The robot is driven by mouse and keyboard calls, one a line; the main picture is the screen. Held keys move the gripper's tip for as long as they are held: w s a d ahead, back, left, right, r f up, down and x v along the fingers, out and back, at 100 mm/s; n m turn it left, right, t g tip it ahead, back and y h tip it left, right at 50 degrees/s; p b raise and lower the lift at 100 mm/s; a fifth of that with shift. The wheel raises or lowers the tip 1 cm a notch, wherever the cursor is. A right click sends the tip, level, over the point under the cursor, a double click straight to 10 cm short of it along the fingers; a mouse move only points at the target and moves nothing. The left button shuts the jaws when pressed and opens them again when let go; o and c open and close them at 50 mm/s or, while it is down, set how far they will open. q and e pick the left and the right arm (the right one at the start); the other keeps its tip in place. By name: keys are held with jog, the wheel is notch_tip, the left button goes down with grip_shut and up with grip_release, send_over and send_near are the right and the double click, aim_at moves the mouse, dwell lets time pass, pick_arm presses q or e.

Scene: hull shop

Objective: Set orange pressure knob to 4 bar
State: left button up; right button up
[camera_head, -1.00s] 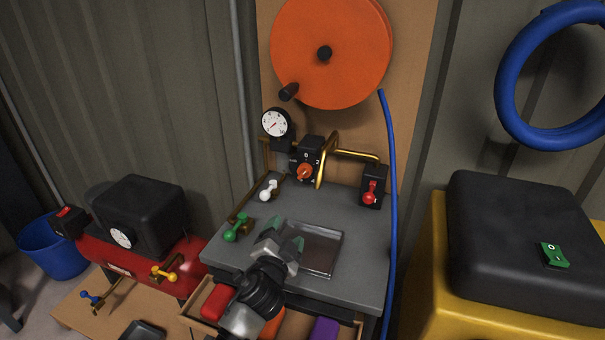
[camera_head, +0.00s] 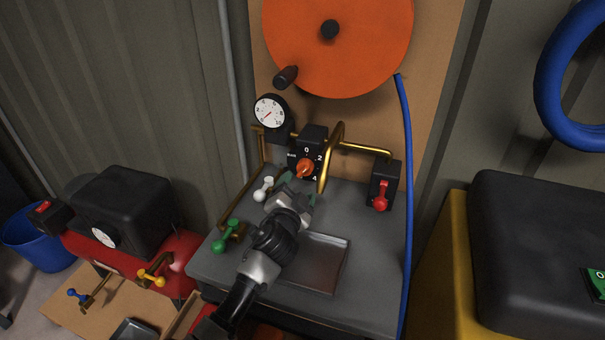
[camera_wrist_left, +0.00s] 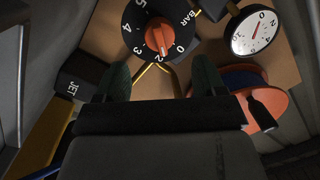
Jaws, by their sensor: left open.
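The orange pressure knob (camera_head: 306,168) sits on a black dial box (camera_head: 314,139) at the back of the grey bench, marked 0, 2, 4 and BAR in the head view. In the left wrist view the knob (camera_wrist_left: 160,37) appears above and between my fingers, with a pale mark on its face; I cannot tell its exact setting. My left gripper (camera_head: 296,187) is open and empty, just in front of and below the knob. Its two green-grey fingers in the wrist view (camera_wrist_left: 162,78) are apart and do not visibly grip it. My right gripper is not in view.
A white round gauge (camera_head: 270,112) is left of the dial. A brass pipe (camera_head: 329,160) stands close right of the knob. White (camera_head: 263,189), green (camera_head: 226,236) and red (camera_head: 381,196) handles are nearby. A metal tray (camera_head: 318,265) lies on the bench.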

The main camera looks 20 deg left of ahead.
aim_at(302, 174)
pick_arm(q)
jog(key=w, duration=0.1)
jog(key=w+b, duration=0.1)
jog(key=w, duration=0.3)
jog(key=shift+w+a+f, duration=0.2)
jog(key=shift+a+f, duration=0.05)
jog(key=shift+f, duration=0.05)
jog(key=shift+w+r+b, duration=0.15)
jog(key=shift+w+b, duration=0.35)
jog(key=shift+w, duration=0.3)
jog(key=c, duration=0.9)
